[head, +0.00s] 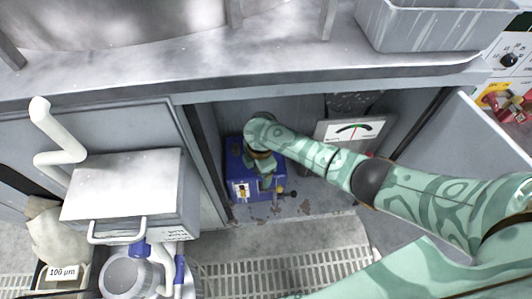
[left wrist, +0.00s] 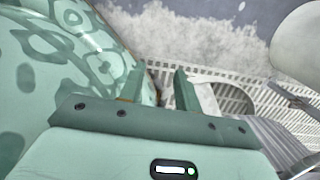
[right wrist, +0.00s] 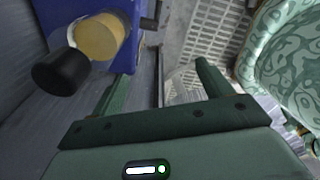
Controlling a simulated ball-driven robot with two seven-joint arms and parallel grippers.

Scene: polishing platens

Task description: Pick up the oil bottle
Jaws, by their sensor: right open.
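No clear oil bottle shows in any view. In the head view my right gripper (head: 266,178) is inside the open cabinet, at the front of a blue box-like unit (head: 236,163). In the right wrist view the blue unit (right wrist: 130,50) carries a tan cylinder (right wrist: 98,38) with a black cap or knob (right wrist: 62,72); I cannot tell whether this is a bottle. My right gripper (right wrist: 160,72) is open with nothing between its fingers. The cylinder is left of them. My left gripper (left wrist: 157,86) is open and empty above the floor.
A panel with a dial (head: 352,130) stands right of the blue unit in the cabinet. An open door (head: 492,125) is at the right. A grey-white box (head: 125,185) with a handle stands at the left. Floor grating (head: 285,267) lies in front. A grey tray (head: 440,30) is above.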

